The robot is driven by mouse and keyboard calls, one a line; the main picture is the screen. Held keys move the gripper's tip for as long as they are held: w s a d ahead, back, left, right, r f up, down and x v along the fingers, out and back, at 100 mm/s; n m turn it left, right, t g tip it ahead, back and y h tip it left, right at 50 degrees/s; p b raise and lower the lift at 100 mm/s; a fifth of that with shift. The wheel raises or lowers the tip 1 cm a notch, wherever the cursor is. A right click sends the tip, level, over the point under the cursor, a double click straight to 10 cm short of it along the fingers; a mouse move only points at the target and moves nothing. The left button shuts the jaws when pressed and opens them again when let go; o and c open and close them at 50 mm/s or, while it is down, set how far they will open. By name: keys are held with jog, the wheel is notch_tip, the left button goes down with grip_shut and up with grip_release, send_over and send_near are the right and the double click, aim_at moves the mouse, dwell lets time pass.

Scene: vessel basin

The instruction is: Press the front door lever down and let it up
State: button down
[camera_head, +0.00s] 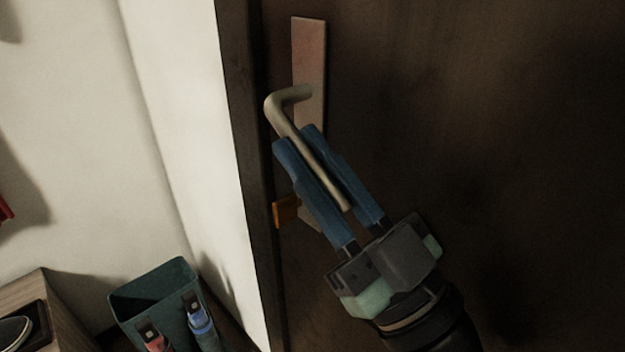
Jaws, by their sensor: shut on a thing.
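The front door (480,120) is dark brown and fills the right of the view. Its lever (285,115) is a beige-grey bent bar that comes out of a tall narrow plate (309,60). The lever's long part slopes down to the right, between the two blue fingers of my gripper (294,139). My gripper is shut on the lever, with a finger on either side of it. The lever's end shows between the fingers, near the gripper body. The lower part of the plate is mostly hidden behind the fingers.
A small orange-brown piece (286,211) sits at the door's edge below the lever. A dark green open bin (155,292) with red and blue items on its front stands at lower left. A wooden surface (45,310) is beside it. A pale wall (180,100) is left of the door.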

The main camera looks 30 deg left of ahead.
dwell(0.4)
jog(key=c, duration=0.8)
grip_release()
jog(key=b+v, duration=0.2)
jog(key=v, duration=1.1)
jog(key=shift+s, duration=0.15)
